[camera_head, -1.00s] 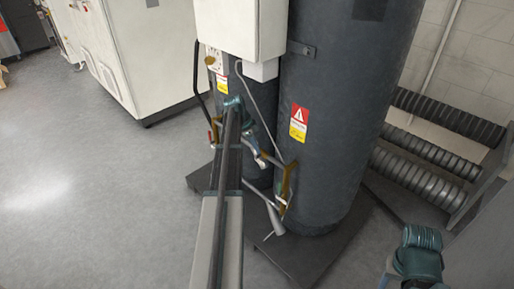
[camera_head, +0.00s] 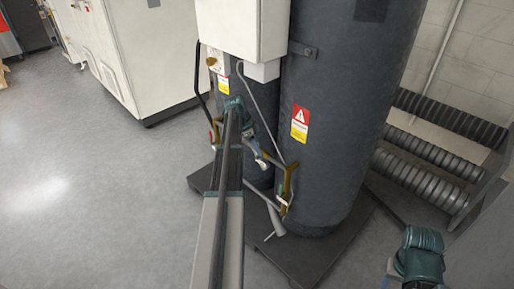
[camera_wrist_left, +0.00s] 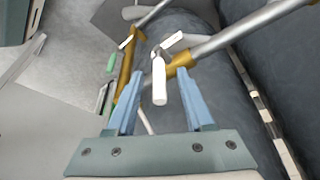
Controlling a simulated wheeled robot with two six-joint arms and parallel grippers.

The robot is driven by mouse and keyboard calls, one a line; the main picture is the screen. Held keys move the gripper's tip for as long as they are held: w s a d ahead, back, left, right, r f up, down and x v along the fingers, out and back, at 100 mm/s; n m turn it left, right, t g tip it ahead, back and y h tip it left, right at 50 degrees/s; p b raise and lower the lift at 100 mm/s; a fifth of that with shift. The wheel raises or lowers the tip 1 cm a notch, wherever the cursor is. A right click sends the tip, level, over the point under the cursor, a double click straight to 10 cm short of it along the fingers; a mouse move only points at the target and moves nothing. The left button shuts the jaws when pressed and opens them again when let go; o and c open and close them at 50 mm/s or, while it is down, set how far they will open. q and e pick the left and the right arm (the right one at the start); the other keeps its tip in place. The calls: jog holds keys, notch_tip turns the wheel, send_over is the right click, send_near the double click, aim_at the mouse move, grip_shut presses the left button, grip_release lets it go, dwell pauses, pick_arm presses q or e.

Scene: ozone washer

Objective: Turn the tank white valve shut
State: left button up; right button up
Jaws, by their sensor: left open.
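A white valve lever (camera_wrist_left: 159,82) hangs from a brass fitting (camera_wrist_left: 180,66) on the pipework in the left wrist view. My left gripper (camera_wrist_left: 152,74) is open, with one blue finger on each side of the lever. I cannot tell whether either finger touches it. In the head view my left gripper (camera_head: 256,150) is at the pipework in front of the dark tanks, partly hidden by its own arm. The large dark tank (camera_head: 330,150) stands just right of it. My right gripper is out of view.
A second white handle (camera_wrist_left: 172,41) sits close beyond the fingertips. Metal pipes (camera_wrist_left: 240,30) and brass pipe (camera_wrist_left: 127,72) crowd the space around the gripper. A white box (camera_head: 240,30) hangs above. The tanks stand on a dark base (camera_head: 310,262). Open floor (camera_head: 90,200) lies to the left.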

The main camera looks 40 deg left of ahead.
pick_arm(q)
jog(key=p+v, duration=1.2)
jog(key=v, duration=0.1)
jog(key=shift+r, duration=0.25)
jog(key=s+d+f+n+g+y, duration=0.15)
jog(key=d+n, duration=0.25)
jog(key=d, duration=2.7)
jog(key=s+d+r+p, duration=0.1)
jog(key=s+d, duration=0.3)
jog(key=d, duration=0.4)
jog(key=s+d+r+g+y+p, duration=0.1)
jog(key=s+d+r+p, duration=0.1)
jog(key=s+d, duration=0.3)
jog(key=s+d+r+g+y+p, duration=0.1)
jog(key=s+d, duration=0.3)
jog(key=d, duration=0.7)
jog(key=shift+s+r+p, duration=0.3)
jog(key=shift+r+p, duration=0.45)
jog(key=shift+p, duration=0.15)
jog(key=shift+d, duration=0.15)
